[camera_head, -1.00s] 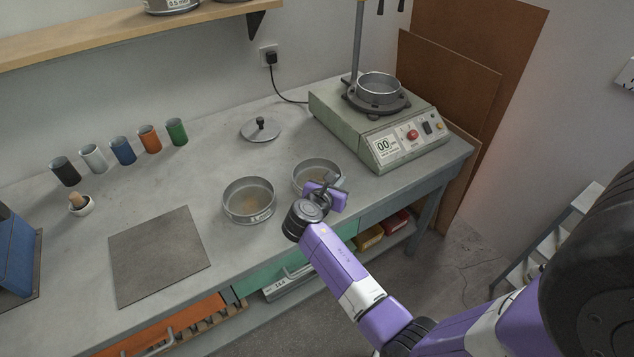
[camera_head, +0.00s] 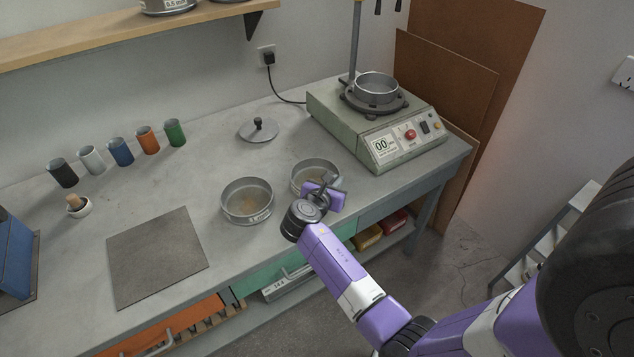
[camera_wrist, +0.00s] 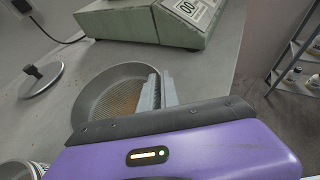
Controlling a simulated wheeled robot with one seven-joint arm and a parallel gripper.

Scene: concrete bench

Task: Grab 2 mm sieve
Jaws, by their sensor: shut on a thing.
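Two round metal sieves stand side by side near the bench's front edge. My gripper (camera_head: 325,184) is shut on the near right rim of the right sieve (camera_head: 304,168), which still appears to sit on the bench. Its size label is not visible, so I cannot read whether it is the 2 mm one. In the wrist view the fingers (camera_wrist: 154,92) straddle the wall of this sieve (camera_wrist: 85,95), and its mesh holds some brown grains. The left sieve (camera_head: 247,202) has a label that seems to start with 1. It shows partly in the wrist view (camera_wrist: 18,171).
A sieve shaker (camera_head: 376,130) carrying another sieve (camera_head: 376,87) stands at the back right. A lid (camera_head: 258,130) lies behind the two sieves. Several coloured cups (camera_head: 121,151), a mortar (camera_head: 77,206) and a dark mat (camera_head: 157,257) occupy the left.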

